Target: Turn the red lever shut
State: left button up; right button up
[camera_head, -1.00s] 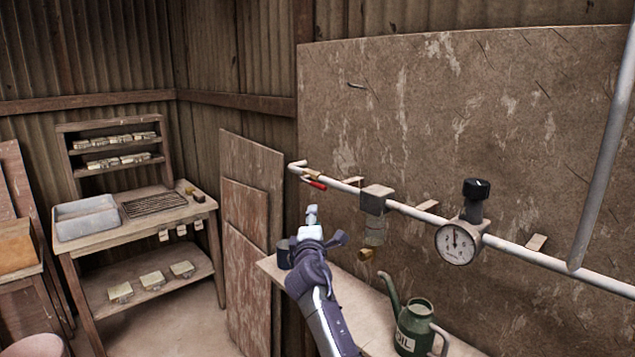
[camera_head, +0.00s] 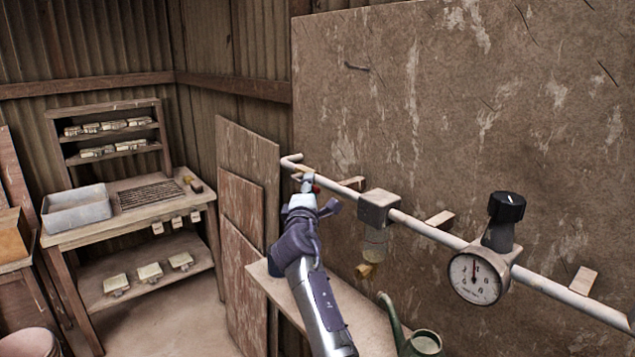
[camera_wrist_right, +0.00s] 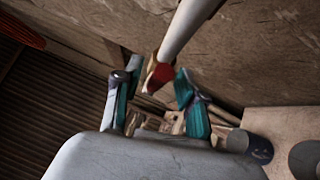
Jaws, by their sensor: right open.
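The red lever (camera_head: 316,189) sits near the left end of the white pipe, mostly hidden behind my right gripper (camera_head: 308,181) in the head view. In the right wrist view the red lever (camera_wrist_right: 160,74) shows end-on between the two teal-padded fingers of the right gripper (camera_wrist_right: 154,86). The fingers are apart, one on each side of it, and gaps show between them and the lever. My left gripper is not in view.
The pipe (camera_head: 430,229) runs along the wall board with a grey block (camera_head: 378,207) and a gauge (camera_head: 475,278). A workbench (camera_head: 130,217) stands at the left.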

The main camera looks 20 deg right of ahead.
jog(key=shift+w+d, duration=0.15)
jog(key=shift+w, duration=0.25)
jog(key=shift+s+r, duration=0.2)
grip_shut()
